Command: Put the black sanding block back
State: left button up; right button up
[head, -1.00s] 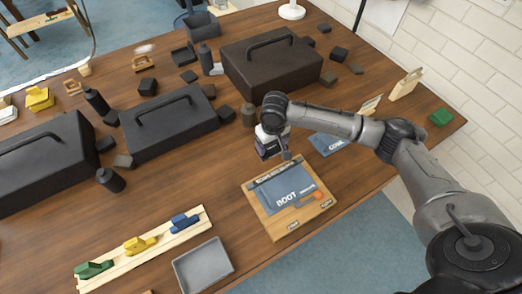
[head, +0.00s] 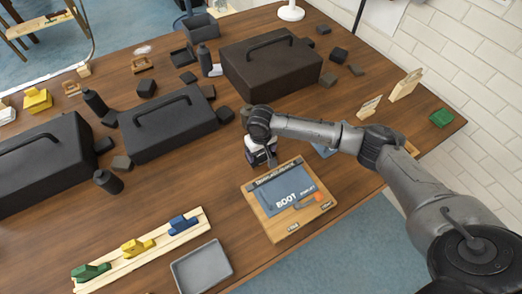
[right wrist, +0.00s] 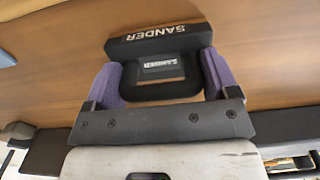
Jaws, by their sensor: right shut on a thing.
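Just beyond the block is a black bar (right wrist: 158,40) marked SANDER. I cannot tell whether the block touches it or the table. In the head view the block is largely hidden by the gripper and cannot be made out clearly. My left gripper is in neither view.
Black toolboxes (head: 170,125) and (head: 270,66) stand behind, with several small dark blocks around. A grey tray (head: 201,266) and a strip with coloured pieces (head: 141,246) are at front left.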

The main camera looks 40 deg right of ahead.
jog(key=o, duration=0.8)
jog(key=shift+f, duration=0.1)
notch_tip(320, 180, up, 12)
jog(key=shift+r+p, duration=0.15)
jog(key=shift+p, duration=0.5)
